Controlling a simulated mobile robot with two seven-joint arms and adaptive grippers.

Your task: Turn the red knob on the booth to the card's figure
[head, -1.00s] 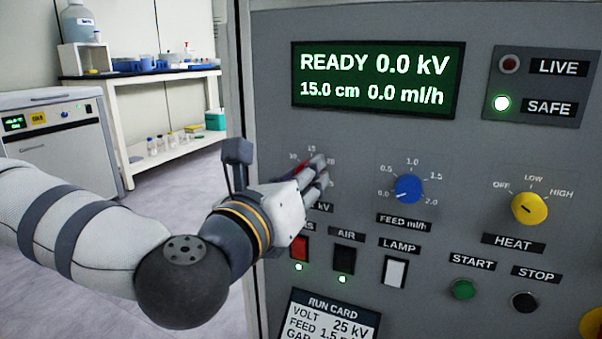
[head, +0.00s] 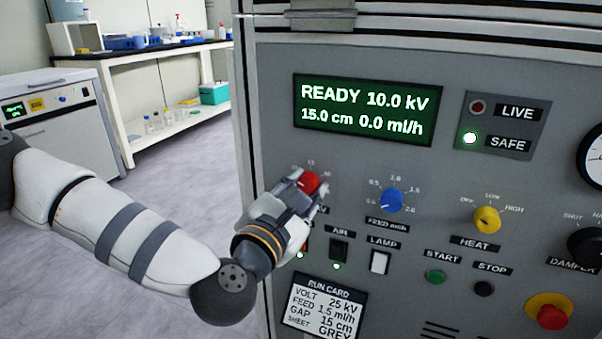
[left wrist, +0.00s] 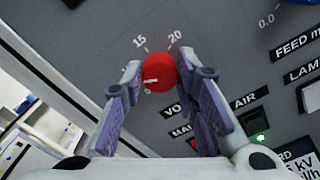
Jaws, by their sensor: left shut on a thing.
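The red knob (head: 308,182) is on the booth's front panel, below the green display (head: 364,110). The display reads READY, 10.0 kV, 15.0 cm and 0.0 ml/h. My left gripper (head: 302,190) is shut on the red knob. In the left wrist view the red knob (left wrist: 159,72) sits between the two fingertips (left wrist: 160,76), with scale marks 15 and 20 above it. The run card (head: 325,308) at the panel's lower left reads VOLT 25 kV, FEED 1.5 ml/h, GAP 15 cm, SHEET GREY. My right gripper is not in view.
A blue feed knob (head: 392,200) and a yellow heat knob (head: 487,220) are right of the red one. Switches, including the white lamp switch (head: 380,262), lie just below my gripper. A red stop button (head: 549,312) is at lower right. The SAFE light (head: 470,138) glows.

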